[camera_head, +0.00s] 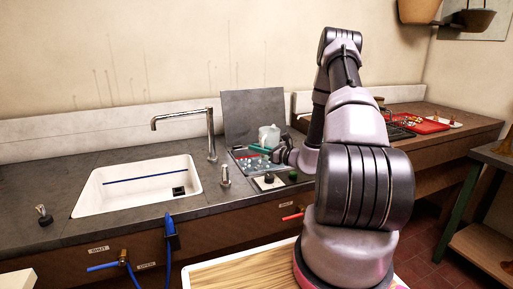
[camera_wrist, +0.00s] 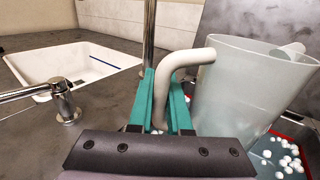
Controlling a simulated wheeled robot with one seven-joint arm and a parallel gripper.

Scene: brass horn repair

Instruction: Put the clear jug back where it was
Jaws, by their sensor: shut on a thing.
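The clear jug (camera_head: 268,133) is a pale translucent vessel with a whitish handle. It looks upright and shows large at the right of the wrist view (camera_wrist: 240,90). My gripper (camera_wrist: 163,98) has its teal fingers on either side of the jug's handle (camera_wrist: 187,59), shut on it. In the head view my gripper (camera_head: 258,149) is small, beside the jug and in front of the dark upright panel (camera_head: 254,115). The jug's base is partly hidden, so I cannot tell whether it touches the surface below.
A tray with white pellets (camera_wrist: 286,158) lies below and right of the jug. The white sink (camera_head: 135,187) and its tap (camera_head: 211,130) stand left of it. A red tray (camera_head: 425,124) lies on the wooden bench at right. The grey counter beside the sink is mostly clear.

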